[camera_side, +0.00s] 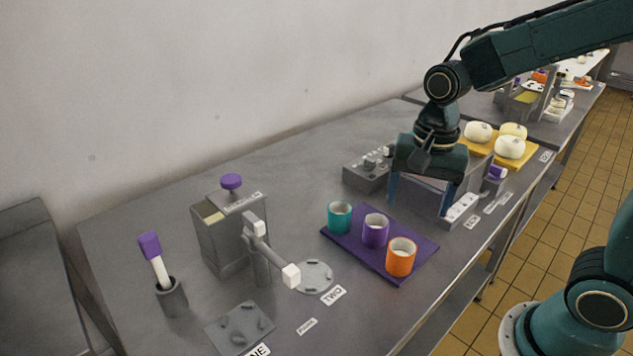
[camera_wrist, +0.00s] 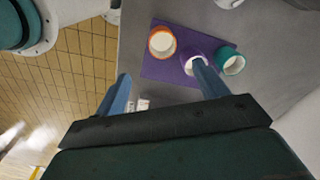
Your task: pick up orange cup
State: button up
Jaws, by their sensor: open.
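The orange cup (camera_side: 401,257) stands upright on the right front part of a purple mat (camera_side: 352,248), beside a purple cup (camera_side: 375,230) and a teal cup (camera_side: 340,217). In the wrist view the orange cup (camera_wrist: 162,42) is near the top, above and between my fingers, with the purple cup (camera_wrist: 192,60) and teal cup (camera_wrist: 230,62) to its right. My gripper (camera_side: 419,205) is open and empty, pointing down behind the mat in the side view, apart from the cups. In the wrist view one finger of my gripper (camera_wrist: 164,80) partly covers the purple cup.
Behind my gripper are a yellow board with white round items (camera_side: 509,146) and a grey box (camera_side: 368,172). A grey machine with a purple knob (camera_side: 231,182) and a purple-topped stick in a holder (camera_side: 172,297) stand left.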

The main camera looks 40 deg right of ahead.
aim_at(400, 258)
jog(key=shift+m+g, duration=0.3)
jog(key=shift+m, duration=0.4)
jog(key=shift+w+f, duration=0.2)
jog(key=shift+f, duration=2.35)
jog(key=shift+w+f, duration=0.2)
jog(key=shift+f, duration=2.3)
jog(key=shift+w+f, duration=0.1)
jog(key=shift+f, duration=2.5)
jog(key=c, duration=1.1)
